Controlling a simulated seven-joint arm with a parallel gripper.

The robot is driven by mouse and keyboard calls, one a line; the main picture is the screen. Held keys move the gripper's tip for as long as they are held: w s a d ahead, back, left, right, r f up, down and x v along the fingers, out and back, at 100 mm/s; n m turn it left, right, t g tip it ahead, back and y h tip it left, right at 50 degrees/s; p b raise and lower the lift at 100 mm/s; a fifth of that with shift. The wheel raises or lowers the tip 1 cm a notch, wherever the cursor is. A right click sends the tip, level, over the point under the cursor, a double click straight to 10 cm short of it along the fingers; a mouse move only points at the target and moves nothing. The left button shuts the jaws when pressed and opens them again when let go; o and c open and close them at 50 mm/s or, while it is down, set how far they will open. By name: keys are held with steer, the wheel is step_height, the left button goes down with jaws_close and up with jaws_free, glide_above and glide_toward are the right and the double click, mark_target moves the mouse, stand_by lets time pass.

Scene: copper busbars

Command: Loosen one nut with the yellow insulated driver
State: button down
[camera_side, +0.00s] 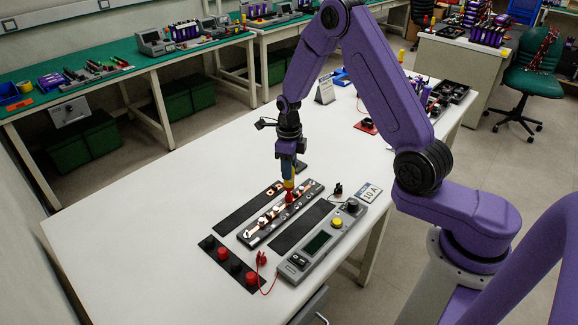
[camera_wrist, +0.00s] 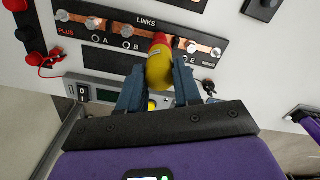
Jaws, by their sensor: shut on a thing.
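My gripper (camera_side: 288,160) is shut on the yellow insulated driver (camera_side: 289,184), which points down with its red end over the links panel (camera_side: 251,240). In the wrist view, my gripper (camera_wrist: 158,78) has its fingers on either side of the yellow driver (camera_wrist: 160,70). The panel (camera_wrist: 70,32) carries copper links with several silver nuts, such as the nut over B (camera_wrist: 127,31). Letters A, B and E show, with PLUS at left and MINUS at right. The driver hides the part between B and E. I cannot tell whether its tip is seated on a nut.
A grey meter box (camera_side: 300,262) with a yellow button and dark screen stands right of the panel. A "10 A" card (camera_side: 368,193) lies beyond it. Black and red caps (camera_side: 251,279) sit on a dark mat at front left, near a red lead. The table's left side (camera_side: 120,240) is clear.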

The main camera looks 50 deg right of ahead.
steer(key=n, duration=0.6)
steer(key=shift+n, duration=0.3)
steer(key=shift+n, duration=0.4)
steer(key=n, duration=0.4)
steer(key=shift+n, duration=0.6)
